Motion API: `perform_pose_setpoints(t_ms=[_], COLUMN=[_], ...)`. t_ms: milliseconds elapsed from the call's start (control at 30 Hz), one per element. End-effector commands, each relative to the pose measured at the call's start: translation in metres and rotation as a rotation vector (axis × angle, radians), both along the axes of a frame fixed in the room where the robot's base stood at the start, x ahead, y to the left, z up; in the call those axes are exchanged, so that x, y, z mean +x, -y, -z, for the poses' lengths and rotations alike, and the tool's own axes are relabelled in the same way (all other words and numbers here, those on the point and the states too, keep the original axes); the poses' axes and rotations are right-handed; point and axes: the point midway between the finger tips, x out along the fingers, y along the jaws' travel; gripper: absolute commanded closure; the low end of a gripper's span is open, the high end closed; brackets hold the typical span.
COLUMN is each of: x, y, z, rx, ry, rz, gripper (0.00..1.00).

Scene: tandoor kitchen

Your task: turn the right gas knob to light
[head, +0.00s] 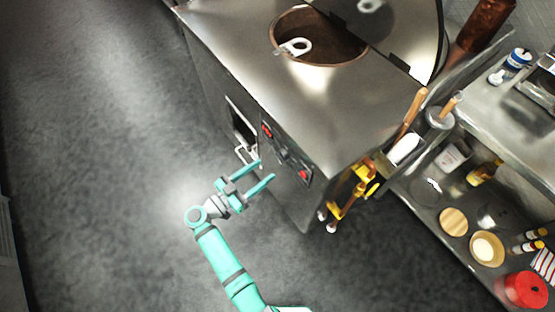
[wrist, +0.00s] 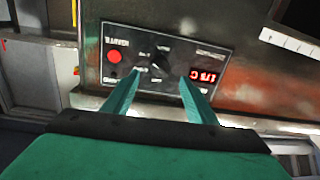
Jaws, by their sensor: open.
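A dark control panel (head: 286,154) is on the front of the steel tandoor (head: 230,75). In the wrist view the panel (wrist: 215,47) carries a black round knob (wrist: 158,66) in its middle, a red button (wrist: 114,57) to the left and a lit red display (wrist: 203,76) to the right. Only one knob shows clearly. My gripper (head: 265,170) is open and empty in front of the panel. In the wrist view its fingertips lie to either side of the knob. I cannot tell whether they touch the panel.
A yellow and copper-coloured fitting (head: 350,190) is at the tandoor's right corner. Steel shelves (head: 420,188) with bowls and bottles stand at the right. A metal-framed opening (head: 240,122) is left of the panel. The floor (head: 110,150) at the left is clear.

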Motion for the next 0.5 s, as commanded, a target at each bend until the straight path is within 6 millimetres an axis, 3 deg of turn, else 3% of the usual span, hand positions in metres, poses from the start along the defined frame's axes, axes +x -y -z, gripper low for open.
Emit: perform_pose_setpoints(t_ms=[300,500], x=[0.036,0.048], y=[0.043,0.057], z=[0.0,0.0], rx=[0.001,0.0], ry=[-0.001,-0.003], rz=[0.003,0.0], gripper=[0.48,0.48])
